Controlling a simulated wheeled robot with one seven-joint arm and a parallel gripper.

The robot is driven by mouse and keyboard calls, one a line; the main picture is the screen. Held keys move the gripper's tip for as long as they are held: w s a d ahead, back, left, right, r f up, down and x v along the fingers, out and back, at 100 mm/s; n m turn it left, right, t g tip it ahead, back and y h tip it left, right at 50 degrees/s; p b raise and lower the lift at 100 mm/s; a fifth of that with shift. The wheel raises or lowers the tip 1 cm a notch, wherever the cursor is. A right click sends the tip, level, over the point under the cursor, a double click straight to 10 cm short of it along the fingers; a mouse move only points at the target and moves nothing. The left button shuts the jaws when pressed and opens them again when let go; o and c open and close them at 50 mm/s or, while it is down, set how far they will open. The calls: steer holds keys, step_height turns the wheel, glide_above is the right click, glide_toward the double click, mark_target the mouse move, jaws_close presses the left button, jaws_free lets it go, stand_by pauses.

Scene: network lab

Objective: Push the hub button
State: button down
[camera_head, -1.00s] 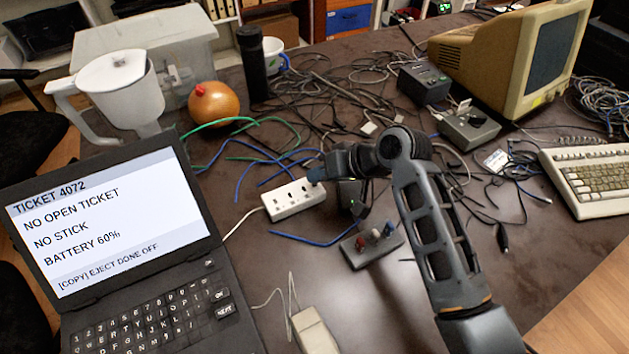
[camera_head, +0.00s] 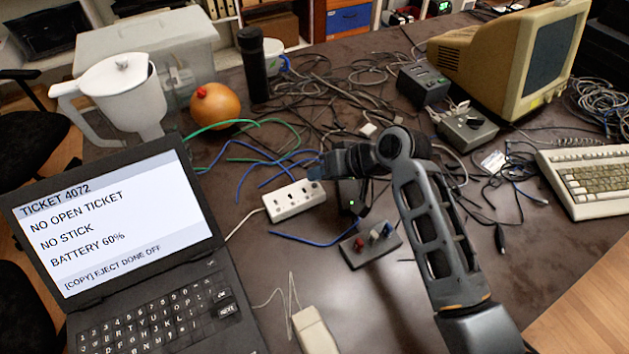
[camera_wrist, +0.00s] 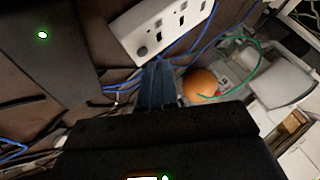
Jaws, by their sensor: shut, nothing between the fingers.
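A white block with several dark slots (camera_head: 297,202) lies on the dark table left of my arm; I take it for the hub. In the wrist view the white block (camera_wrist: 165,28) shows a round grey button (camera_wrist: 141,51) at its near end. My gripper (camera_head: 318,171) is shut and empty, at the right end of the block in the head view. In the wrist view its fingertips (camera_wrist: 158,68) are close beside the button; I cannot tell whether they touch the block. In the head view the gripper hides part of that end.
A black box with a green light (camera_wrist: 42,35) stands beside the block. A small box with coloured knobs (camera_head: 370,245) lies in front. A laptop (camera_head: 120,245) stands left, an orange round object (camera_head: 215,104) behind, and loose cables (camera_head: 330,95) cover the back.

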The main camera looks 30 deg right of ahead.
step_height(320, 180, up, 6)
steer(key=p, duration=0.5)
steer(key=shift+p, duration=0.3)
